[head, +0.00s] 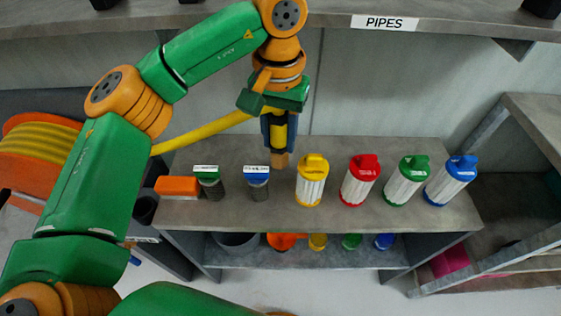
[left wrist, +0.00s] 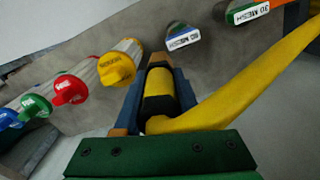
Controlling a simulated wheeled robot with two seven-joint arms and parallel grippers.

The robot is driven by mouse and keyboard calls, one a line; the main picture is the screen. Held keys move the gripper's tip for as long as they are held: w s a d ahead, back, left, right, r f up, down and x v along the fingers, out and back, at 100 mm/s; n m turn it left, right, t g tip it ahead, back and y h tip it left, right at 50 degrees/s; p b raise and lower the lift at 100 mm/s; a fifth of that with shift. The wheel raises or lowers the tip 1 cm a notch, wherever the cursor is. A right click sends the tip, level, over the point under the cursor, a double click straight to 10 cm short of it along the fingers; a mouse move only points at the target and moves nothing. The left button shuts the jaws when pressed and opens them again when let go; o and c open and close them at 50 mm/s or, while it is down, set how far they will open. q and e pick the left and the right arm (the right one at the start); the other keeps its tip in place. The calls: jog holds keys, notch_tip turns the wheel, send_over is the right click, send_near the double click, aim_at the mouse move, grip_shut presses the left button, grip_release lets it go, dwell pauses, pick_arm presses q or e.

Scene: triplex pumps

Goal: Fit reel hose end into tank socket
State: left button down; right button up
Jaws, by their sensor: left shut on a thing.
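My left gripper (head: 279,148) points down above the back of the grey shelf top, left of the yellow-capped canister. It is shut on the black-banded yellow hose end (left wrist: 160,92), seen between the blue fingers of the left gripper (left wrist: 159,85) in the left wrist view. The yellow hose (head: 205,130) runs from the grip down left, behind my arm, towards the orange reel (head: 30,152). The hose also shows in the left wrist view (left wrist: 255,90), leading off to the upper right. I cannot make out a tank socket in either view. My right gripper is not in view.
Canisters with yellow (head: 311,185), red (head: 360,182), green (head: 405,183) and blue (head: 451,183) caps stand on the shelf top (head: 350,215). Small green-topped (head: 209,182) and blue-topped (head: 258,182) mesh pieces and an orange block (head: 177,187) stand left. A PIPES shelf (head: 460,22) hangs above.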

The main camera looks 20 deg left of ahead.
aim_at(279, 154)
pick_arm(q)
notch_tip(279, 154, down, 4)
jog(key=shift+f, duration=0.1)
jog(key=shift+f+b, duration=0.3)
notch_tip(279, 154, down, 4)
jog(key=shift+w+f, duration=0.1)
jog(key=shift+f, duration=0.1)
jog(key=shift+w+f, duration=0.1)
jog(key=shift+f+b, duration=0.15)
jog(key=shift+b, duration=0.2)
jog(key=c, duration=0.8)
grip_release()
jog(key=shift+c, duration=0.2)
jog(key=shift+o, duration=0.4)
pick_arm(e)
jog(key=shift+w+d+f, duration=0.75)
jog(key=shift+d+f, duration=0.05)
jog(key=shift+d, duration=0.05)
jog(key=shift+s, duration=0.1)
